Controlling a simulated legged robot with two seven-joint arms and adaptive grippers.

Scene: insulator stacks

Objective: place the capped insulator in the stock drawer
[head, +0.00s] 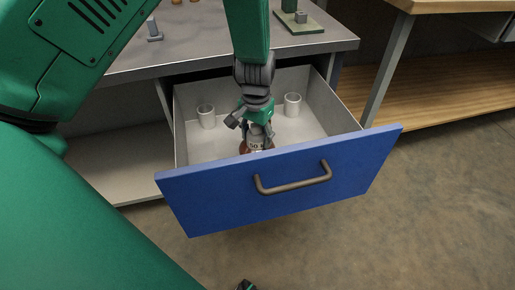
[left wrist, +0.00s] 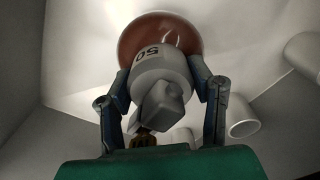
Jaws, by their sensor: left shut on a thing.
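The capped insulator has a grey cap marked "50" and a brown disc. In the left wrist view the cap (left wrist: 160,80) is between the two fingers, with the brown disc (left wrist: 160,32) beyond it. My left gripper (head: 256,138) is shut on the insulator, inside the open stock drawer (head: 190,150), close behind its blue front. The insulator (head: 256,142) is partly hidden by the fingers and the drawer front in the head view. I cannot tell whether it touches the drawer floor. A dark tip at the bottom edge of the head view may be my right gripper (head: 246,285), mostly out of frame.
Two white cups stand in the drawer, one left (head: 206,116) and one right (head: 292,105) of my gripper. The blue front (head: 285,185) has a brown handle. A grey bench top (head: 200,58) lies above the drawer, with small items on it. A wooden shelf (head: 440,95) stands right.

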